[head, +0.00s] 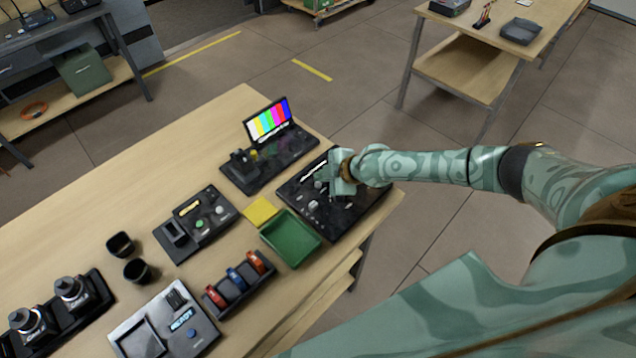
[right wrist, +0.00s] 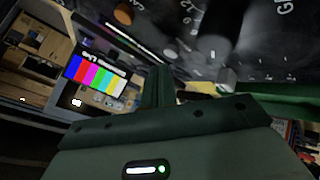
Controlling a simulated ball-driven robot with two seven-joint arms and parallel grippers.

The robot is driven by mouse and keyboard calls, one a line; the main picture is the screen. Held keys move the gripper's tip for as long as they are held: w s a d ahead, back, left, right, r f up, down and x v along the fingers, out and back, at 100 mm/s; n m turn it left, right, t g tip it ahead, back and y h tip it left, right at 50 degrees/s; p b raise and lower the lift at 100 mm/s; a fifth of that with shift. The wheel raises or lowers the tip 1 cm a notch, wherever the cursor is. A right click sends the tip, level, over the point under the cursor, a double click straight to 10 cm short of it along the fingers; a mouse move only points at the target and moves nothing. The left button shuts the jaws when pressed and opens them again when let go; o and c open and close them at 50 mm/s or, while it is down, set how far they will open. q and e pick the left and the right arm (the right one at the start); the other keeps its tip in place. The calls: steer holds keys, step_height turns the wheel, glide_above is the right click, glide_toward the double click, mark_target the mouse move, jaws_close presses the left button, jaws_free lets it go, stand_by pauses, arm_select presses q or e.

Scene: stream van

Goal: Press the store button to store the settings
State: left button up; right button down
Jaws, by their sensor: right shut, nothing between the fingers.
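A black control panel (head: 362,212) with several knobs and a lit white strip lies at the right end of the wooden table. My right gripper (head: 338,180) is over this panel, low and close to its surface. In the right wrist view the shut fingers (right wrist: 160,88) hold nothing, and the panel (right wrist: 265,55) shows close up with an orange knob (right wrist: 123,15), a large dark knob (right wrist: 213,45) and a small grey cap (right wrist: 228,78) near the fingers. I cannot tell which control is the store button, nor whether the fingertips touch anything. My left gripper is out of view.
A colour-bar monitor (head: 267,120) stands behind the panel. A green tray (head: 291,240) and a yellow pad (head: 261,211) lie beside it. Further left are a smaller black panel (head: 205,225), a rack of coloured rolls (head: 238,282), dark cups (head: 136,271) and a grey device (head: 165,325).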

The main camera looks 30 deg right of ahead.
step_height(320, 180, up, 5)
steer(key=p, duration=0.4)
steer(key=shift+a, duration=0.1)
stand_by(0.7)
